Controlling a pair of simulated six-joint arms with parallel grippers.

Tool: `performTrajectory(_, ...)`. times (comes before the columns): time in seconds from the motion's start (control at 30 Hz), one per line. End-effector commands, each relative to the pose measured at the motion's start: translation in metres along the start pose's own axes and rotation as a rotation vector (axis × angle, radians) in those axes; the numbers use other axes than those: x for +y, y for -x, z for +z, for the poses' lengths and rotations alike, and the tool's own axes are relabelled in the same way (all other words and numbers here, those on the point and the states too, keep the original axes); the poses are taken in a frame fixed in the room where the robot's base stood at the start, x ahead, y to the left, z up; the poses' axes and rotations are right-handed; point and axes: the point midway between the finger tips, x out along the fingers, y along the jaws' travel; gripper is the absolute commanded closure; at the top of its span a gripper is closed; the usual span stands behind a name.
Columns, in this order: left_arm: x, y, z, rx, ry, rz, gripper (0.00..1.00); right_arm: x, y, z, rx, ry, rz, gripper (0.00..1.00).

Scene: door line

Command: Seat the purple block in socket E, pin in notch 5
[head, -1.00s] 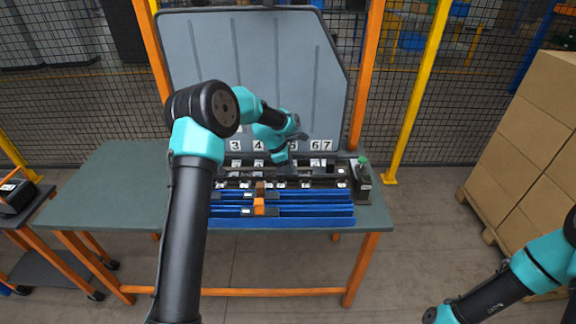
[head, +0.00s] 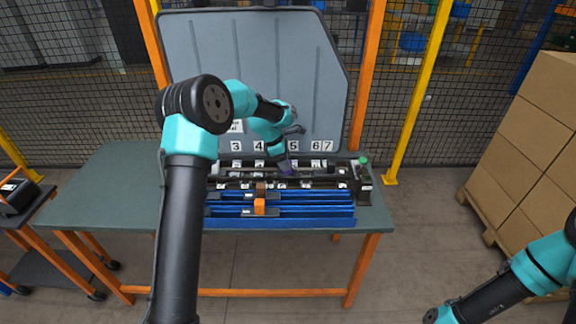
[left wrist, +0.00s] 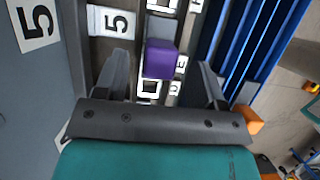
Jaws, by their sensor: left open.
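The purple block (left wrist: 160,58) stands in the black socket row beside the label E (left wrist: 181,62), with the number 5 plate (left wrist: 112,20) to its left in the left wrist view. It shows as a small purple patch in the head view (head: 292,166). My left gripper (left wrist: 165,75) is open, with one finger on each side of the block and a visible gap to both. The block's pin and notch are hidden, so I cannot tell how they sit. My right gripper is out of view; only part of its arm shows at lower right.
The table's left side (head: 110,190) is clear.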

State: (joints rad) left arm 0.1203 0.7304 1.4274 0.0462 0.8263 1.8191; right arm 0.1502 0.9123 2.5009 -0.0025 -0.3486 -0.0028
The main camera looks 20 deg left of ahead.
Motion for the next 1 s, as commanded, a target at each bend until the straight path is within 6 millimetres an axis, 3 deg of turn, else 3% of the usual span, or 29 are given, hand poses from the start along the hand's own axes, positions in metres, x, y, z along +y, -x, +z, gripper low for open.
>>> performTrajectory(0.6, 0.001, 0.118, 0.0, 0.0, 0.0, 0.003, 0.36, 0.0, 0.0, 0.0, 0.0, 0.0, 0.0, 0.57)
performTrajectory(0.8, 0.0, 0.138, 0.0, 0.0, 0.0, 0.001, 0.36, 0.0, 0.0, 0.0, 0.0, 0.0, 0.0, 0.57)
performTrajectory(1.0, 0.0, 0.141, 0.0, 0.0, 0.0, -0.001, 0.36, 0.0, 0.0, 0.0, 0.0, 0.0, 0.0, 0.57)
